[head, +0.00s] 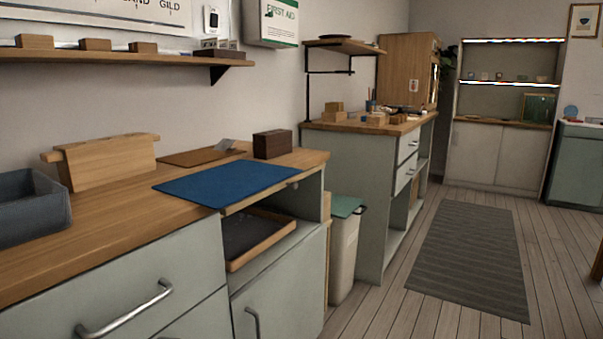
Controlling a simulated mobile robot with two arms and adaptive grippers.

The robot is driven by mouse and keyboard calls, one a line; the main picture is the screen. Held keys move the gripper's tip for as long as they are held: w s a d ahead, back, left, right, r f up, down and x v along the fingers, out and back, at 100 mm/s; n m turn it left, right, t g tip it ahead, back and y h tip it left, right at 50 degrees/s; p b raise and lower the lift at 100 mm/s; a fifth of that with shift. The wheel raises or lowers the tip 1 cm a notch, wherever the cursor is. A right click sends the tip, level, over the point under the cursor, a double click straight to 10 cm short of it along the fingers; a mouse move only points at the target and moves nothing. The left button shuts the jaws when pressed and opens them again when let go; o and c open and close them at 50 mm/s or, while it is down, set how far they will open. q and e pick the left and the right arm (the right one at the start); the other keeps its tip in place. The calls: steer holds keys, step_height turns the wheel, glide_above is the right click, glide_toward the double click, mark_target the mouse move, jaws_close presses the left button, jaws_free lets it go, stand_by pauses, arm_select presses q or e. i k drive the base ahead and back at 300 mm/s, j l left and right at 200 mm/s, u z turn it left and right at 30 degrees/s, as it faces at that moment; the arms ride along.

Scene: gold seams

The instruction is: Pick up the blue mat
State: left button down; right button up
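The blue mat (228,183) lies flat on the wooden counter (120,217). Its front edge reaches the counter's front edge, above an open compartment. Neither of my grippers shows in the head view, so nothing is seen touching the mat.
Behind the mat are a brown board (200,156) and a dark brown block (273,144). A wooden box (108,163) and a grey bin (30,207) stand to its left. Below is a dark tray (235,262). A white bin (344,255) stands right of the cabinet; floor is free beyond.

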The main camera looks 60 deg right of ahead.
mark_target(217, 187)
steer(key=i+z, duration=0.1)
steer(key=z, duration=1.4)
steer(key=i+l+u, duration=0.15)
steer(key=l, duration=0.25)
steer(key=i+l+u, duration=0.1)
steer(key=i+l, duration=0.2)
steer(key=i+l+u, duration=0.15)
steer(key=l, duration=0.4)
steer(key=i+l+u, duration=0.15)
steer(key=l, duration=0.3)
steer(key=i+l+u, duration=0.1)
steer(key=l, duration=0.4)
steer(key=i+l+u, duration=0.15)
steer(key=l, duration=0.35)
steer(key=i+l+u, duration=0.15)
steer(key=l, duration=0.35)
steer(key=i+l+u, duration=0.1)
steer(key=l, duration=0.4)
steer(key=u, duration=1.3)
